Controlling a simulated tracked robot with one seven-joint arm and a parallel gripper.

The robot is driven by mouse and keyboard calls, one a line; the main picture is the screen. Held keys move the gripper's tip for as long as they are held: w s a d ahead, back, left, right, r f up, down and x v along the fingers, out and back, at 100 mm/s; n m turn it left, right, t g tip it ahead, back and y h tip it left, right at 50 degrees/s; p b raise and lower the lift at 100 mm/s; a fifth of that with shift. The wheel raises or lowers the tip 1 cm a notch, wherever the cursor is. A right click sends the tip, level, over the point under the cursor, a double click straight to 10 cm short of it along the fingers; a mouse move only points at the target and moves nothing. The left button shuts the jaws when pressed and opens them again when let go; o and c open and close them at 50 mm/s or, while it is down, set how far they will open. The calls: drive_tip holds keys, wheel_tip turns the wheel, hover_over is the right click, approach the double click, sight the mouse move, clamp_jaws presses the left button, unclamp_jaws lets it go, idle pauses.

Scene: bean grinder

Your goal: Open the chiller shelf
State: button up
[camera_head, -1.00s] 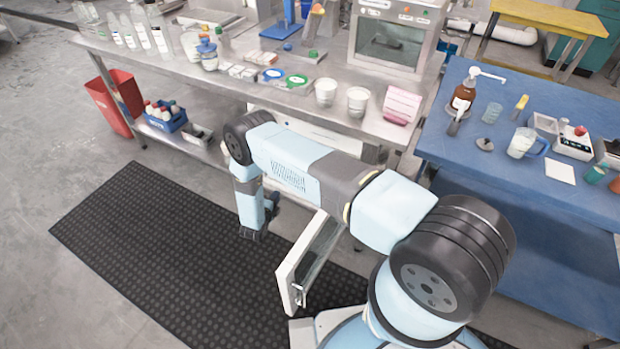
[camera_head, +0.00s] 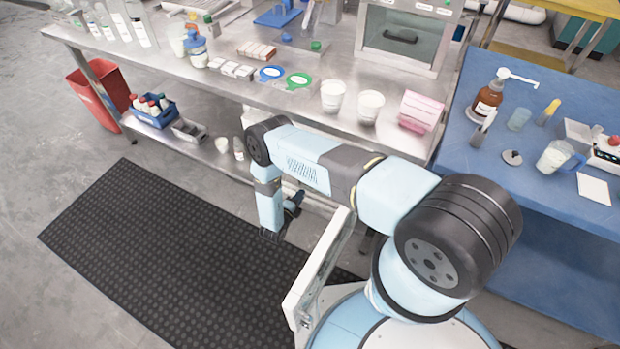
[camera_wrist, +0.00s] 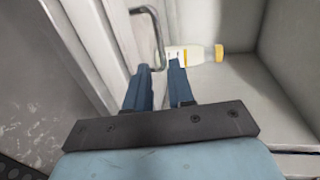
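A white door panel (camera_head: 325,258) stands swung out in front of the bench, beside my base. The chiller's white body (camera_head: 345,135) is under the bench, mostly hidden behind my arm. The wrist view shows a pale compartment (camera_wrist: 225,105) with a yellow-capped bottle (camera_wrist: 200,54) lying inside. A grey metal bar handle (camera_wrist: 155,30) stands on the light edge at its left. My gripper (camera_wrist: 159,68) has its two blue fingers apart, with the handle's lower end between the tips in the picture. I cannot tell whether they touch. In the head view my gripper (camera_head: 293,204) is low, left of the door.
The steel bench (camera_head: 300,105) above holds cups, a pink rack (camera_head: 420,110) and several bottles. A blue table (camera_head: 480,160) stands at the right. A black mat (camera_head: 150,235) covers open floor at the left. The open door is close to my base.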

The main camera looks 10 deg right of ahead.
drive_tip(key=x, duration=1.2)
drive_tip(key=shift+w+a, duration=0.15)
drive_tip(key=shift+w, duration=0.05)
clamp_jaws()
